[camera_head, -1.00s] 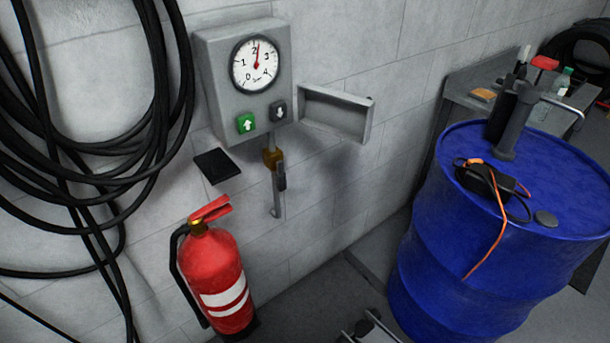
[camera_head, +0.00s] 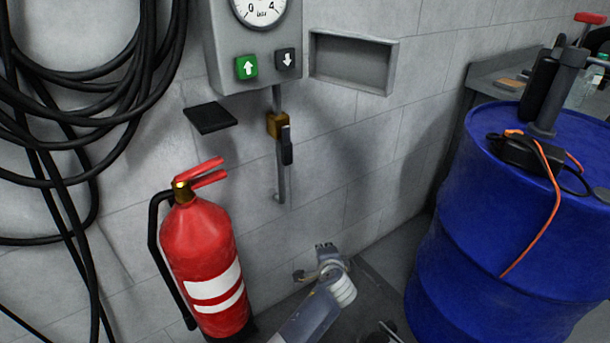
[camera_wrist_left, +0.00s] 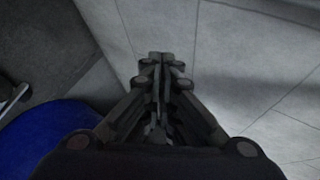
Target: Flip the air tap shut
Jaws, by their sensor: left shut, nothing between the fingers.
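The air tap (camera_head: 278,126) is a brass body on a thin grey pipe below the gauge box. Its black lever (camera_head: 287,146) hangs down, roughly in line with the pipe. My left gripper (camera_head: 325,248) is low in the head view, below and to the right of the tap and clear of it. In the left wrist view its fingers (camera_wrist_left: 160,60) are together with nothing between them, facing the block wall. The tap is not visible in that view. My right gripper is in neither view.
A red fire extinguisher (camera_head: 200,260) stands left of the tap. Above are the gauge box (camera_head: 225,68), a black wall pad (camera_head: 210,117) and an open grey wall tray (camera_head: 392,68). A blue drum (camera_head: 480,235) stands right. The wall around the lever is bare.

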